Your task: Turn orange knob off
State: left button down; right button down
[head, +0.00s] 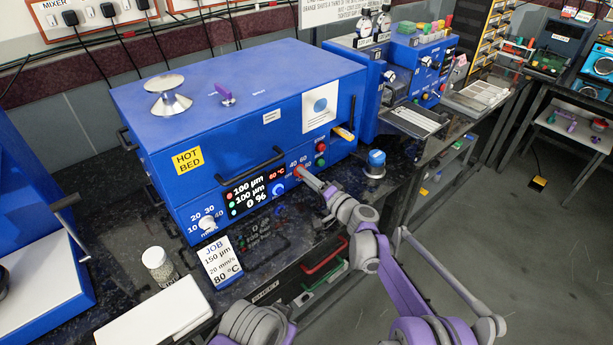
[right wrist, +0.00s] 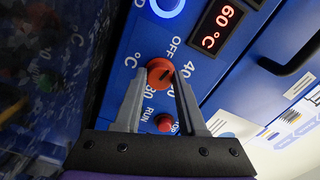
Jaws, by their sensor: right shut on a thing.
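The orange knob (right wrist: 160,73) sits on the blue front panel of the hot bed machine (head: 250,90). A dark pointer line shows on the knob's face, but the head view mostly hides the knob behind my right gripper (head: 305,176). The display (right wrist: 215,28) beside it reads 60 °C. My left gripper is not in view; a grey and purple arm part shows at the bottom.
A blue knob (head: 278,188) and a white speed knob (head: 208,223) are on the same panel.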

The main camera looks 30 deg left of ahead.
jog(key=shift+n, duration=1.2)
jog(key=shift+c, duration=2.3)
grip_release()
jog(key=shift+d, duration=0.1)
jog(key=v, duration=1)
jog(key=shift+s+d, duration=0.15)
jog(key=shift+d, duration=0.15)
